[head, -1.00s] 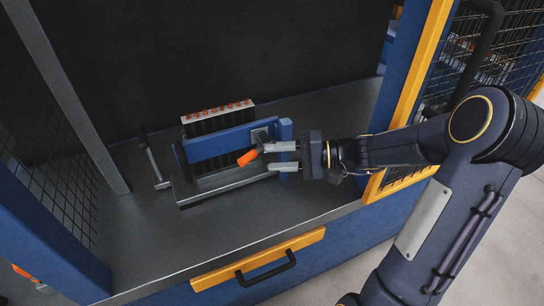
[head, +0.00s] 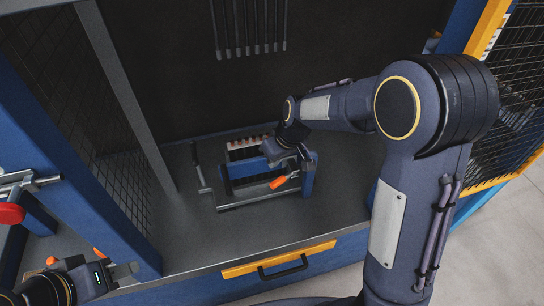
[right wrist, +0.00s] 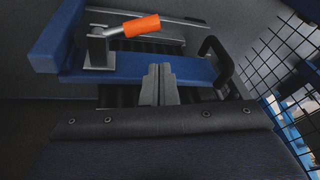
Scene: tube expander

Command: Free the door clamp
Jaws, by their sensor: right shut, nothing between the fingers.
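The door clamp has an orange handle (head: 278,183) and sits at the right end of the blue door bar (head: 240,172) on the fixture. In the right wrist view the orange handle (right wrist: 141,26) sticks out sideways from its grey metal bracket (right wrist: 98,48), over the blue bar (right wrist: 140,68). My right gripper (right wrist: 160,84) is shut and empty, its fingertips over the bar, apart from the handle. In the head view my right gripper (head: 286,156) is above the fixture, its fingers mostly hidden. My left gripper (head: 124,274) is at the lower left, far from the clamp.
The fixture stands on a grey cabinet floor (head: 190,235). A black upright lever (head: 198,165) stands at left. Mesh side panels flank the opening. Dark rods hang on the back wall.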

